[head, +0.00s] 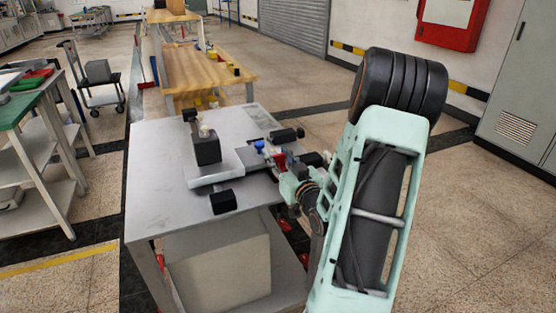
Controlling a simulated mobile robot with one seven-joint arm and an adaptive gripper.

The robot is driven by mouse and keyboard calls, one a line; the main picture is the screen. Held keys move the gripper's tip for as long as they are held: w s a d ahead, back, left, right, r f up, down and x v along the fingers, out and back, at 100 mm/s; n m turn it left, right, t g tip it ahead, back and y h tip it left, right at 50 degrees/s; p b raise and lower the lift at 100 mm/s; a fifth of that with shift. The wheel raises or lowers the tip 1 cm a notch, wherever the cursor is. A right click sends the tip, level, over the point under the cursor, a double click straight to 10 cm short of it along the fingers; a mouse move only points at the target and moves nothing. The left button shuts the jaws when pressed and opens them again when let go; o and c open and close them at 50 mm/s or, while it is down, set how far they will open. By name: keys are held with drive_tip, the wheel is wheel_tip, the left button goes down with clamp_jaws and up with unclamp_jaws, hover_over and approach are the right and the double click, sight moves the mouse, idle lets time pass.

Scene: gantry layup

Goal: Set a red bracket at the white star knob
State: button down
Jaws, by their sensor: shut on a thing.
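My gripper (283,163) reaches in from the right over the grey metal table (160,150). It is shut on a small red piece, which looks like the red bracket (279,160); the arm and fingers hide part of it. A small whitish knob (204,131), likely the white star knob, stands on top of a black block (207,149) on a light grey plate (215,175). The bracket is to the right of this knob, clearly apart from it. Whether the bracket touches anything below it, I cannot tell.
A blue knob (259,145) stands just left of my gripper. Black clamp-like blocks sit around the plate, one at the front (223,201) and one at the right back (287,135). The table's left side is bare. A wooden bench (205,72) stands behind.

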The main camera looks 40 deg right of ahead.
drive_tip(key=shift+r, duration=0.1)
drive_tip(key=shift+f, duration=0.2)
drive_tip(key=c, duration=1.4)
unclamp_jaws()
drive_tip(key=shift+r, duration=0.15)
drive_tip(key=p+v, duration=0.2)
drive_tip(key=v, duration=0.8)
drive_tip(key=shift+s+r, duration=0.2)
drive_tip(key=shift+s+a+f+p, duration=0.2)
drive_tip(key=shift+s+p, duration=0.2)
drive_tip(key=shift+s, duration=0.4)
